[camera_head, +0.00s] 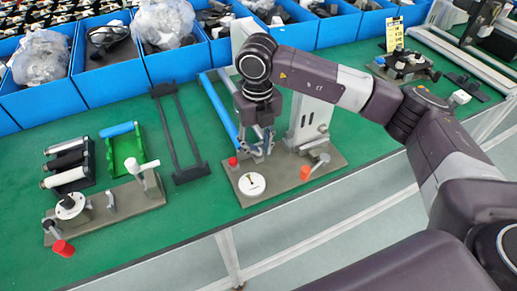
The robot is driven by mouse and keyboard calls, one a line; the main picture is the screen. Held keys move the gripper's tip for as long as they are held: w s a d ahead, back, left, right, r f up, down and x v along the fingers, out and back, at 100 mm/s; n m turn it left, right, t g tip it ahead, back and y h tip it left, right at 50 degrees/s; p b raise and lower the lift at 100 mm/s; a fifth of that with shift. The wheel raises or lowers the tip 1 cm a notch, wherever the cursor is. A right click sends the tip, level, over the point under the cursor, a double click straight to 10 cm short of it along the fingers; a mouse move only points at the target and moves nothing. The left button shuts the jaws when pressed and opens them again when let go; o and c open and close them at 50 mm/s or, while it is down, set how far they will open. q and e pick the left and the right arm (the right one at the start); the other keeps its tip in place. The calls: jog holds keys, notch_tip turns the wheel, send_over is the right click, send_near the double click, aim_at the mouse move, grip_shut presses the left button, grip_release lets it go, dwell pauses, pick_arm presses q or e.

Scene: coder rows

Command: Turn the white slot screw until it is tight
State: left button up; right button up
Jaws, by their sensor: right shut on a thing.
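The white slot screw is most likely the white round disc (252,184) with a short dark mark on its face, on the grey-brown base plate (282,190) in the middle of the green table. My right gripper (258,154) points down over this plate, just behind the disc as seen here, and appears apart from it. Its fingers are close together on something small that I cannot make out. The fingers hide part of the plate. My left gripper is not in view.
A red knob (233,161), an orange-red piece (305,172) and a white upright bracket (310,118) stand close around the gripper. A similar fixture plate (118,212) lies at left, beside a dark frame (178,135). Blue bins (108,76) line the back.

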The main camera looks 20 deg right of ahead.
jog(key=shift+d+f, duration=0.15)
jog(key=shift+d, duration=0.05)
grip_shut()
jog(key=shift+s, duration=0.1)
jog(key=m, duration=0.4)
jog(key=shift+a+m, duration=0.25)
jog(key=shift+m, duration=0.15)
jog(key=m, duration=0.2)
jog(key=m+p, duration=0.1)
jog(key=m, duration=0.2)
jog(key=shift+s+a+m, duration=0.1)
jog(key=shift+a+m, duration=0.15)
jog(key=shift+m, duration=0.05)
jog(key=m+p, duration=0.1)
jog(key=m, duration=0.1)
jog(key=m+p, duration=0.1)
jog(key=m, duration=0.2)
jog(key=shift+w+a+r, duration=0.1)
jog(key=shift+w+r, duration=0.1)
jog(key=m, duration=0.1)
jog(key=m+p, duration=0.1)
jog(key=m, duration=0.3)
jog(key=shift+w+a+f, duration=0.1)
jog(key=shift+w, duration=0.15)
jog(key=shift+o, duration=0.6)
grip_release()
jog(key=shift+f, duration=0.1)
